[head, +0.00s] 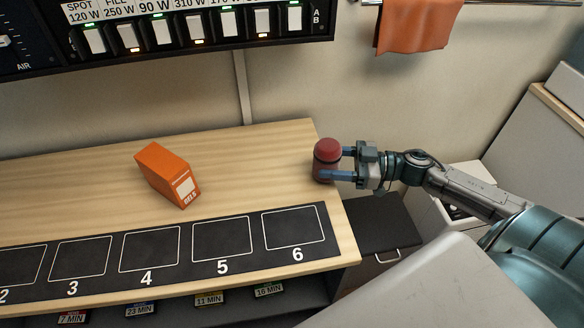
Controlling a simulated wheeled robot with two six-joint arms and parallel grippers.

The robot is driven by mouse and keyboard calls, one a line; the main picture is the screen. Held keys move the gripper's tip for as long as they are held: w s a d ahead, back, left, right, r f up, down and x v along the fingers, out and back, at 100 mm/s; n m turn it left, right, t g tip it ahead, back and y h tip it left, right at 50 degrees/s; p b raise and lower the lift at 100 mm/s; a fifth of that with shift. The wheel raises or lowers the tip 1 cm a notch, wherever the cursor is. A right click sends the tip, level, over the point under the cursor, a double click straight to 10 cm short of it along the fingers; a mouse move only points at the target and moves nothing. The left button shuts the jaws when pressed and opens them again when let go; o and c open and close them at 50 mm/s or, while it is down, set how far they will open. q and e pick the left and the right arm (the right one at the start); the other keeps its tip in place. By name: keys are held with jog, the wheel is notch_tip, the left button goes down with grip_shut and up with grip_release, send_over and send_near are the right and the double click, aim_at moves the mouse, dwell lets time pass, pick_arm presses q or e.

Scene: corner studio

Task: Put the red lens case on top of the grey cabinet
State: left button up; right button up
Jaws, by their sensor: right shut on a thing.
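The red lens case (327,151) is a short upright cylinder with a dark band, near the right end of the wooden counter. My right gripper (343,164) comes in from the right and is shut on it, with its blue fingers against the case's side. I cannot tell whether the case touches the counter. A dark grey cabinet (372,222) with a light handle stands lower, just past the counter's right end. Another pale grey cabinet (535,125) with a wooden edge shows at the far right. My left gripper is not in view.
An orange box (167,173) stands on the wooden counter (90,165). A black strip with numbered squares (222,252) runs along the front. A switch panel (200,35) and an orange cloth (418,27) are on the wall above. The counter between box and case is clear.

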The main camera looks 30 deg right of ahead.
aim_at(315, 160)
jog(key=x, duration=0.4)
jog(key=shift+r, duration=0.15)
jog(key=shift+x, duration=1.05)
jog(key=p+x, duration=0.1)
jog(key=x, duration=0.2)
jog(key=shift+w+a+f, duration=0.1)
jog(key=shift+f, duration=0.8)
jog(key=o, duration=1.2)
jog(key=shift+d, duration=0.3)
jog(key=v, duration=0.8)
jog(key=shift+s+b, duration=0.2)
jog(key=shift+b, duration=0.2)
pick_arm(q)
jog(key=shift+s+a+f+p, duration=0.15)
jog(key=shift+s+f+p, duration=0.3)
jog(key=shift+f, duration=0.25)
pick_arm(e)
jog(key=shift+v, duration=1.75)
